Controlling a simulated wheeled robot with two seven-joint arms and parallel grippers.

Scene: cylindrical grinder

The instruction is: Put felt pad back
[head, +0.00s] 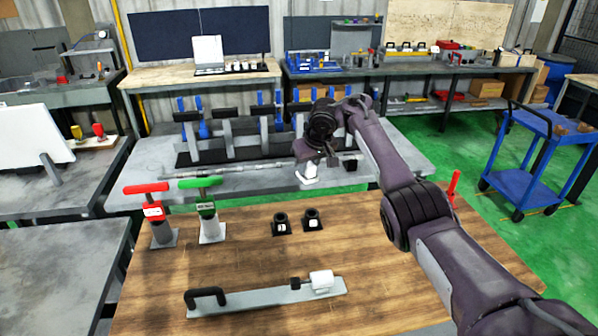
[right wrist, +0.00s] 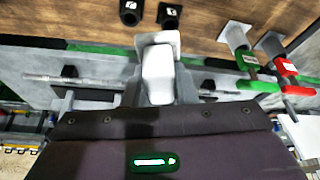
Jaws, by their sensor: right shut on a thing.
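My right gripper (head: 318,158) is shut on a small white block, which I take to be the felt pad (head: 309,171). In the head view it hangs below the fingers, over the gap between the wooden table and the grey bench. In the right wrist view the pad (right wrist: 158,72) lies between the grey fingers (right wrist: 160,92), with a pale flat plate (right wrist: 160,40) at its far end. Two black holders (head: 281,223) and (head: 312,220) with white labels stand on the wooden table, apart from the pad. My left gripper is not in view.
A red-handled tool (head: 153,212) and a green-handled tool (head: 207,208) stand upright on the wooden table (head: 240,245). A grey bar (head: 260,296) with a black handle and white block lies in front. Behind, a long shaft (head: 235,168) lies along the grey bench.

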